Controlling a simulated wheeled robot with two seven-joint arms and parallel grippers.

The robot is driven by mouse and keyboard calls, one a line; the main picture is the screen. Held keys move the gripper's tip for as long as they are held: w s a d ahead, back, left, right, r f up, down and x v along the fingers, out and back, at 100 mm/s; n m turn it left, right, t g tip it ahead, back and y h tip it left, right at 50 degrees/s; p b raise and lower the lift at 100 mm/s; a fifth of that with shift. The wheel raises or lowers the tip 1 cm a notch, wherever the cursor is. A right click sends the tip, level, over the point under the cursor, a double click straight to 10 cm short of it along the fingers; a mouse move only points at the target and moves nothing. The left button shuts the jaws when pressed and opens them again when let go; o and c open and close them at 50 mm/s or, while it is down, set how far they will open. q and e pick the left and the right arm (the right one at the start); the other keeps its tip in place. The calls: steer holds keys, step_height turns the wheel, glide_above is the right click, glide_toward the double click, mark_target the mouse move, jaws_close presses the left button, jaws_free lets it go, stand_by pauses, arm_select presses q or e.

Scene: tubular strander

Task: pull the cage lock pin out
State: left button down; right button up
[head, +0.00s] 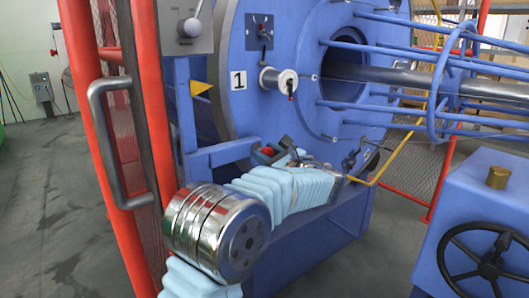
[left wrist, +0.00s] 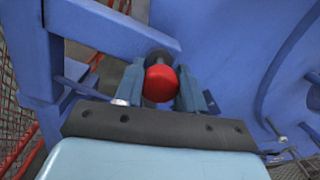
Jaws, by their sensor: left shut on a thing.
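The cage lock pin shows its round red knob (left wrist: 160,83) in the left wrist view, in front of a dark round collar at the end of a blue bracket arm (left wrist: 105,28). My left gripper (left wrist: 159,90) has one finger on each side of the knob and is shut on it. In the head view the red knob (head: 268,151) is small and partly covered by my left gripper (head: 277,152), low in front of the blue machine. The pin's shaft is hidden behind the knob. My right gripper is in neither view.
The blue disc (head: 240,110) with a "1" plate and a bobbin (head: 278,82) stands above the gripper. A red post with a grey handle (head: 118,140) is at left. A blue box with a black handwheel (head: 487,268) is at lower right.

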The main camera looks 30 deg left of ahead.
arm_select(q)
steer(key=shift+v, duration=0.8)
steer(key=shift+d, duration=0.15)
steer(key=c, duration=0.7)
jaws_free()
steer(key=shift+s, duration=0.1)
steer(key=shift+o, duration=0.2)
steer(key=v, duration=1.4)
